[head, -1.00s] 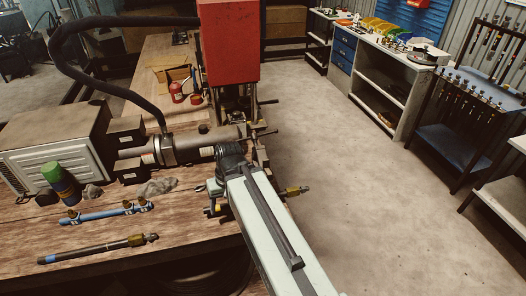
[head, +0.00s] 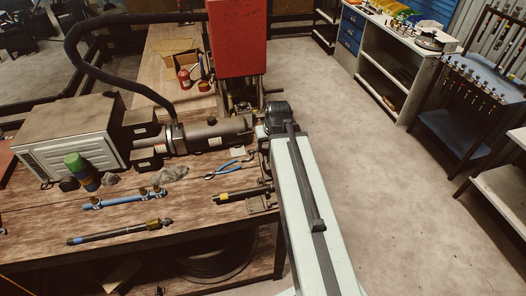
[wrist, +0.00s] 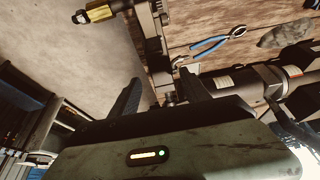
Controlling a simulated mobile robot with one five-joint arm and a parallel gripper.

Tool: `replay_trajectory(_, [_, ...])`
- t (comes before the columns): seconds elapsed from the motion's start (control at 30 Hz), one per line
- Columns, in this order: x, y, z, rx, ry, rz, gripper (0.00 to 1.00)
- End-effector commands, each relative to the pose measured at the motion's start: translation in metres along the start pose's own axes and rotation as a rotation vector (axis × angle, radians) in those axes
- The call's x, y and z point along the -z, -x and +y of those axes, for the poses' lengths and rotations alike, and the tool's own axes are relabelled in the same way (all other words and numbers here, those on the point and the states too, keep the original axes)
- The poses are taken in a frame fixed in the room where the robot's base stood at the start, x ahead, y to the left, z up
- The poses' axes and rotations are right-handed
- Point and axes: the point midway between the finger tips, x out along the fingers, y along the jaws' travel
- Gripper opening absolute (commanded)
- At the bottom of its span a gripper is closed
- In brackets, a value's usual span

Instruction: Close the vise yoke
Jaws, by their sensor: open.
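The dark metal vise (wrist: 153,38) stands at the table edge in the wrist view, with its bars running away from between my fingers. I cannot tell clearly how far its yoke is open. Part of the vise also shows left of my arm in the head view (head: 262,199). A hose end with a brass fitting (wrist: 98,14) sticks out past the vise over the floor. My gripper (wrist: 163,92) is open, its two dark fingers apart near the vise, with nothing clearly held. In the head view my arm hides the fingers and part of the vise.
Blue-handled pliers (head: 229,170) lie on the wooden table (head: 190,205) near a grey cylinder (head: 205,137). A red machine housing (head: 238,42) stands behind. A blue tube (head: 124,199) and dark hose (head: 118,232) lie left. Open floor (head: 400,190) lies right.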

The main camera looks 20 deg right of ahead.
Motion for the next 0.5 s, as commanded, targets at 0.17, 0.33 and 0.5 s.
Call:
replay_trajectory(0.17, [0.0,-0.003,0.002,-0.006,0.004,0.002,0.55])
replay_trajectory(0.33, [-0.002,-0.021,0.006,-0.008,-0.003,0.001,0.55])
replay_trajectory(0.5, [-0.003,-0.052,0.009,-0.01,-0.007,0.001,0.55])
